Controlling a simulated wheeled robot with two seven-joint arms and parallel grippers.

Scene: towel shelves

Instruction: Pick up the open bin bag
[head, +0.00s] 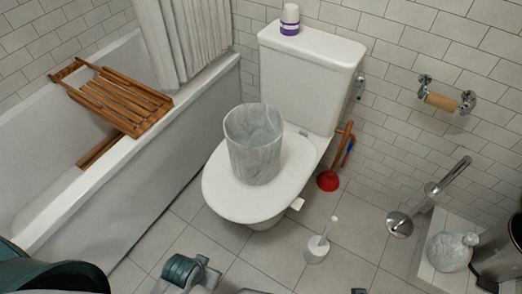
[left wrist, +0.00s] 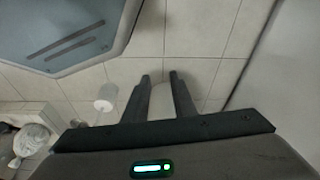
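The open bin bag (head: 255,145) is a pale grey, translucent, wide-mouthed bag standing upright on the closed toilet lid (head: 225,197). Its open rim faces up. My left gripper shows in the left wrist view (left wrist: 159,76), with its two dark fingers apart and nothing between them, above the tiled floor. The bin bag is not recognisable in that view. In the head view, teal parts of my arms show along the bottom edge, away from the bag. My right gripper cannot be made out.
A knotted bag (head: 450,252) sits by a dark bin (head: 498,252) at right. A white brush holder (head: 316,250), red plunger (head: 328,181) and paper-roll stand (head: 400,224) occupy the floor. The bathtub (head: 150,160), with a wooden rack (head: 120,98), bounds the left. A purple-white container (head: 290,19) tops the cistern.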

